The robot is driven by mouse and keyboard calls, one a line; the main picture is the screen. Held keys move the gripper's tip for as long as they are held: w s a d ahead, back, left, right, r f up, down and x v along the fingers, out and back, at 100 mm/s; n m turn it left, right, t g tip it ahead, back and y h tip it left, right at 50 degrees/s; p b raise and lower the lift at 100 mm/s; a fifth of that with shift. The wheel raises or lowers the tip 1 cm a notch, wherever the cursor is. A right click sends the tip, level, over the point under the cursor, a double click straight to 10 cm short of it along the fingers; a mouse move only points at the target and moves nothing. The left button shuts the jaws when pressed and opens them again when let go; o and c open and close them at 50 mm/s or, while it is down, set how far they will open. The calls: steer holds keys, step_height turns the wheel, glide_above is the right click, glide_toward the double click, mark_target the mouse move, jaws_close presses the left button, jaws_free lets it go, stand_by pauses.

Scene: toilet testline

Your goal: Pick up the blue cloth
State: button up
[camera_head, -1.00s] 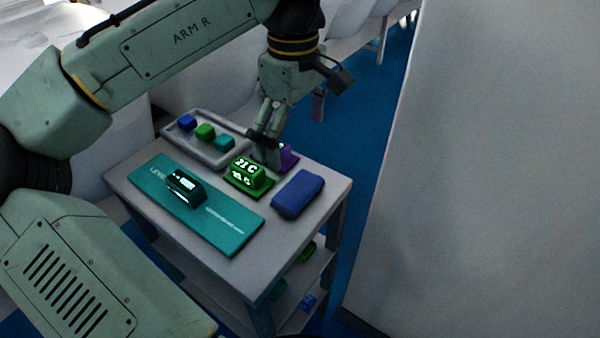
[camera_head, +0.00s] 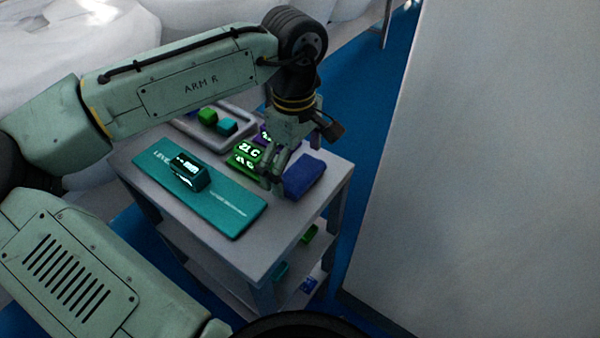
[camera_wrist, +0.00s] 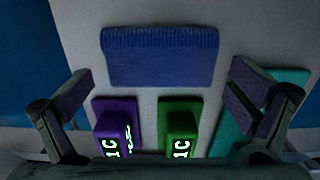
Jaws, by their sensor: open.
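The blue cloth (camera_head: 305,175) lies folded flat near the right edge of the small table's top. In the wrist view the cloth (camera_wrist: 160,56) lies ahead of the fingers, roughly midway between them.
A green device (camera_head: 246,156) and a purple device (camera_wrist: 116,128) with lit displays stand beside the cloth. A teal mat (camera_head: 225,207) carries a dark display device (camera_head: 188,174). A tray (camera_head: 186,126) with coloured blocks is at the back. A grey wall (camera_head: 480,190) stands right.

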mark_target(295, 170)
steer(key=shift+c, duration=0.2)
steer(key=c, duration=0.8)
steer(key=shift+r, duration=0.15)
steer(key=shift+r, duration=0.6)
step_height(295, 170, up, 2)
steer(key=shift+s+r+b, duration=0.1)
steer(key=shift+s+b, duration=0.05)
steer(key=shift+b, duration=0.25)
steer(key=s+a, duration=0.1)
steer(key=s, duration=0.4)
steer(key=s+a+r+b, duration=0.1)
steer(key=s, duration=0.4)
steer(key=s+a, duration=0.1)
steer(key=s, duration=0.4)
steer(key=shift+s+r+b, duration=0.15)
steer(key=shift+s+b, duration=0.1)
steer(key=shift+b, duration=0.15)
